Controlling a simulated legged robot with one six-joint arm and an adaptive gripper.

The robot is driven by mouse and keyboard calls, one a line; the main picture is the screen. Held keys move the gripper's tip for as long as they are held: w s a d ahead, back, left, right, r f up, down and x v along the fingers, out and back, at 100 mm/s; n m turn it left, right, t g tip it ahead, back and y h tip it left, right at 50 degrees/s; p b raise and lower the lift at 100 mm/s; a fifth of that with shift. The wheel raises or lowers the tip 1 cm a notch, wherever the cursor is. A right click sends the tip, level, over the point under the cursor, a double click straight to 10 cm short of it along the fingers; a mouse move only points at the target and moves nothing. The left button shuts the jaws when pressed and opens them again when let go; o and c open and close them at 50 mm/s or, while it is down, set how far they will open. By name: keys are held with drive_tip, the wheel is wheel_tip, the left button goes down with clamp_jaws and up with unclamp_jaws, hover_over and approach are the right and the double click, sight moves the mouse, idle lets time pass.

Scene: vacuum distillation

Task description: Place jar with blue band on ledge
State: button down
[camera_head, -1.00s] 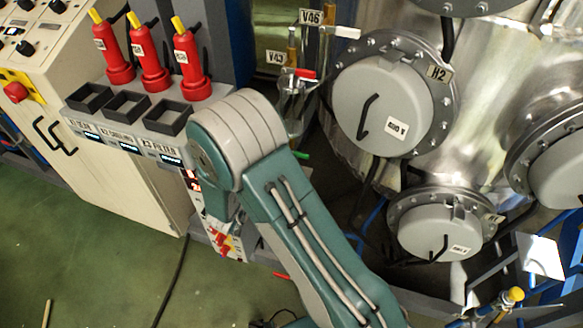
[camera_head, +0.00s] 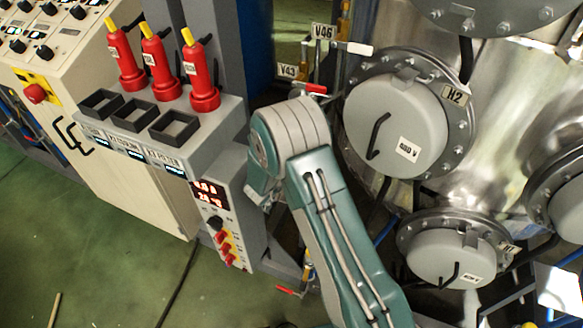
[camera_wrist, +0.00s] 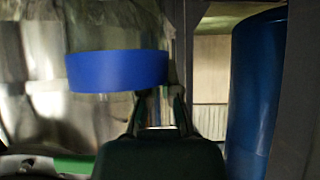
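The jar is clear glass with a wide blue band (camera_wrist: 117,71) and shows close up at the left of the wrist view. It stands about upright in that picture, and its base is hard to make out. My gripper (camera_wrist: 160,100) points forward at the lower middle. Its two dark fingers stand apart with a light gap between them. The band's right end reaches above the fingertips. The jar lies left of the gripper's midline, and I cannot tell whether a finger touches it. In the head view my arm hides the gripper and jar. I cannot make out the ledge.
A grey stand with black square holders (camera_head: 174,127) and red bottles (camera_head: 202,78) is left of my arm. Valve labels V43 (camera_head: 289,71) and V46 (camera_head: 322,31) are behind it. A steel vessel with round hatches (camera_head: 397,128) fills the right. A blue column (camera_wrist: 257,95) stands right of my gripper.

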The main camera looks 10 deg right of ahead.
drive_tip(key=w, duration=0.1)
drive_tip(key=w+d, duration=0.2)
drive_tip(key=shift+w+f, duration=0.35)
drive_tip(key=c, duration=0.8)
unclamp_jaws()
drive_tip(key=shift+d, duration=0.15)
drive_tip(key=shift+a, duration=0.25)
drive_tip(key=v, duration=1.2)
